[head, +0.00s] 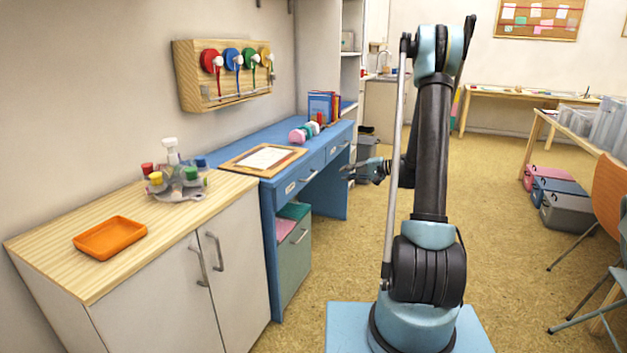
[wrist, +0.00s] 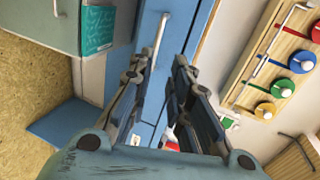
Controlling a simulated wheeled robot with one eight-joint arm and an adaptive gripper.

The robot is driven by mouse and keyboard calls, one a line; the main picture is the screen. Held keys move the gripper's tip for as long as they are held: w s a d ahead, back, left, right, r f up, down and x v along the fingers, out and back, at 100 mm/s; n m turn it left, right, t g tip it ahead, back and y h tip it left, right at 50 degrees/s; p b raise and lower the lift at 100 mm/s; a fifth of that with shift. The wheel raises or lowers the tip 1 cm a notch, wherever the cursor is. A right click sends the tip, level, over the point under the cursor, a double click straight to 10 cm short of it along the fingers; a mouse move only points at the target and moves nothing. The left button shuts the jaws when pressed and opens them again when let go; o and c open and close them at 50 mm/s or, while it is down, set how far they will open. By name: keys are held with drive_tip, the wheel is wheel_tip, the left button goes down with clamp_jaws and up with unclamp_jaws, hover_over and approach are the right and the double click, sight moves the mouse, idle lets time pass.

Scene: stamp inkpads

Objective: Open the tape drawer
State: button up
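The blue desk (head: 262,200) has two closed drawers in its front. The left drawer (head: 290,190) has a pale bar handle (head: 309,176) and a small label. The right drawer (head: 338,150) also has a bar handle. I cannot read the labels, so I cannot tell which is the tape drawer. My gripper (head: 349,171) is in front of the desk, near the right drawer, apart from both handles. In the wrist view my gripper (wrist: 160,66) is open and empty, and a drawer handle (wrist: 160,34) shows beyond the fingertips. The fingers hide part of the desk front.
Tape rolls hang on a wooden wall rack (head: 222,95). A white cabinet (head: 190,290) with an orange tray (head: 110,237) stands at left. A grey-green pedestal (head: 294,262) is under the desk. The floor right of it is open.

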sight(312, 175)
drive_tip(key=shift+y, duration=0.4)
drive_tip(key=x, duration=0.6)
drive_tip(key=w+f+x, duration=0.1)
drive_tip(key=x, duration=0.5)
drive_tip(key=w+d+x, duration=0.1)
drive_tip(key=x, duration=0.5)
drive_tip(key=shift+f, duration=0.35)
drive_tip(key=shift+c, duration=0.5)
